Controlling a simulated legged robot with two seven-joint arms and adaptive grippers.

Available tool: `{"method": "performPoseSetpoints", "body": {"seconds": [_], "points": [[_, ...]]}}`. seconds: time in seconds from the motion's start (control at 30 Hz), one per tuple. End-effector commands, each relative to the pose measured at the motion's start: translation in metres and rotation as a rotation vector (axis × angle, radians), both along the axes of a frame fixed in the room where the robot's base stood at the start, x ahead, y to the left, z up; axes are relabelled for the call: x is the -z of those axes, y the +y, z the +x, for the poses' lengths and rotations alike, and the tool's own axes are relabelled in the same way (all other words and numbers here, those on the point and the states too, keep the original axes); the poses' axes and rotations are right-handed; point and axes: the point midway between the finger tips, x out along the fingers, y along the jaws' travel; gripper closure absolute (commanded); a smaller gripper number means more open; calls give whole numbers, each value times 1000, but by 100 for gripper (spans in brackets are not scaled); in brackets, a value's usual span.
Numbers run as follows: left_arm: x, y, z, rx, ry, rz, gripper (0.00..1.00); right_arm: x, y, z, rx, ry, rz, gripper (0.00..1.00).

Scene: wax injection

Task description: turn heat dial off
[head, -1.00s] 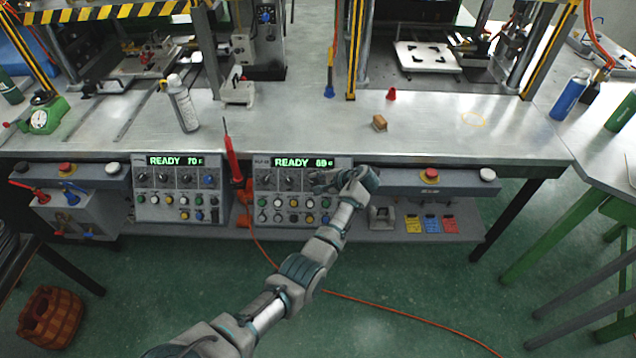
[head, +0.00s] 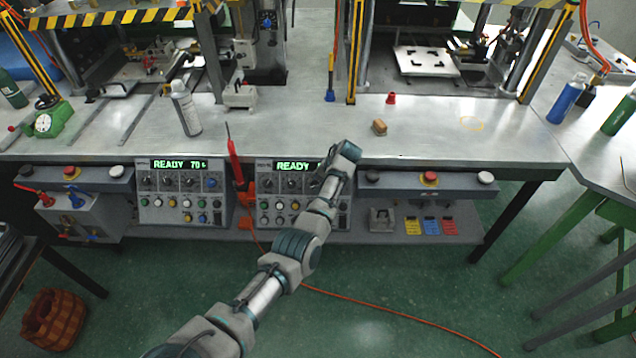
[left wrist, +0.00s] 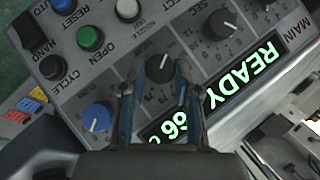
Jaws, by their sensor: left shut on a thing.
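The right control panel (head: 268,218) hangs under the table edge, with a lit READY display (head: 292,166), a row of dials and coloured buttons. My left gripper (head: 322,182) is at the right part of its dial row, partly hidden by my wrist. In the left wrist view, my left gripper (left wrist: 160,70) has its two fingers on either side of a black dial (left wrist: 160,66) and is shut on it. A blue dial (left wrist: 95,117) sits beside it, and another black dial (left wrist: 221,26) on the other side. My right gripper is not in view.
A similar left panel (head: 158,211) reads READY 70. A red tool (head: 234,165) stands between the panels. A button bar with a red button (head: 429,178) is to the right.

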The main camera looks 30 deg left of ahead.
Motion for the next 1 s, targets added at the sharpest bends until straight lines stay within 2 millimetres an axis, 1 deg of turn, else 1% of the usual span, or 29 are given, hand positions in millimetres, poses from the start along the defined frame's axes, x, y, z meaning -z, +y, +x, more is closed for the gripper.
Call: {"method": "performPoseSetpoints", "body": {"seconds": [0.03,0.47,0.5,0.6,0.87,1.0], "points": [[6,-2,-2,-3,7,-11,100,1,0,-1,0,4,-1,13],[7,-2,-2,-10,4,-19,100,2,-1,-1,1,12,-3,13],[7,-2,-2,-10,4,-18,66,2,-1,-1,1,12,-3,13],[6,-2,-2,-9,3,-17,44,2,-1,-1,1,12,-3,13],[2,-1,-1,-9,-4,-13,44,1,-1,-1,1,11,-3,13],[-6,-4,0,-9,-7,-12,44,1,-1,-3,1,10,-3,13]]}}
